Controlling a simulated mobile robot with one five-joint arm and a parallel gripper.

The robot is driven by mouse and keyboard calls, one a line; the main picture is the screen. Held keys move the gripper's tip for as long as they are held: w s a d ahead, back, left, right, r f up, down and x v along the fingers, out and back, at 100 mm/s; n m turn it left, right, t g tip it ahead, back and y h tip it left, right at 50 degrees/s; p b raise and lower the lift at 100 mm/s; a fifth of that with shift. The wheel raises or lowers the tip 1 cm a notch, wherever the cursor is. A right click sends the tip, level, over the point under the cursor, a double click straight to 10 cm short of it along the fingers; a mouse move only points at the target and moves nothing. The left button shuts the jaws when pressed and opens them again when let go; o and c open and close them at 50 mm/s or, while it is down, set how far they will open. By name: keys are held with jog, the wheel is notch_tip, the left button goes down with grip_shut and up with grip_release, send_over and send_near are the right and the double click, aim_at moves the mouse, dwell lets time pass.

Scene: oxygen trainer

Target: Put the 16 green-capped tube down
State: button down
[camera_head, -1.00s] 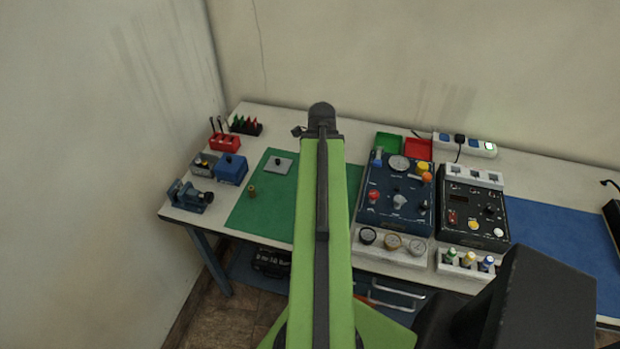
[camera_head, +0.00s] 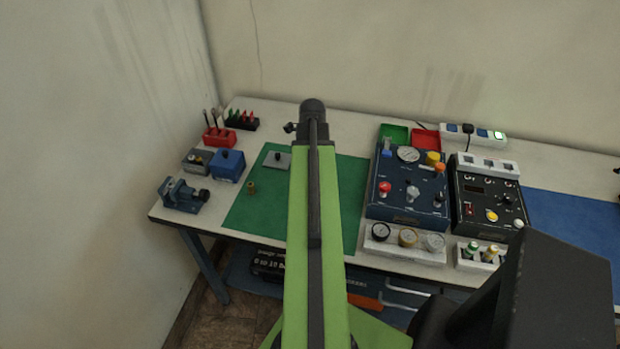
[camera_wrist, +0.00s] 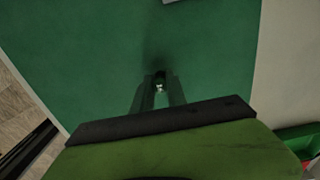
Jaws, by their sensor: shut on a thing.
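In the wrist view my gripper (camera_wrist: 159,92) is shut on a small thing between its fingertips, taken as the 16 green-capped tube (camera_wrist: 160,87). Only a small pale spot and dark edge of it show; its cap and number cannot be made out. The fingers point down over the green mat (camera_wrist: 80,60). Whether the tube touches the mat cannot be told. In the head view my own arm hides the gripper and the tube. The green mat (camera_head: 335,215) lies on the bench on both sides of the arm.
A grey plate (camera_head: 277,161) and a small brass piece (camera_head: 251,188) are on the mat. A blue vise (camera_head: 183,194) and blue box (camera_head: 228,165) stand left. Gauges (camera_head: 407,238), control boxes (camera_head: 408,190) and a bottle rack (camera_head: 478,262) stand right. Bare mat shows around the gripper.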

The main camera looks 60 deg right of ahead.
jog(key=shift+w+a+f, duration=0.1)
jog(key=shift+a+f, duration=0.05)
jog(key=shift+f, duration=0.2)
jog(key=c, duration=1.3)
grip_release()
notch_tip(320, 180, up, 12)
jog(key=p, duration=1.2)
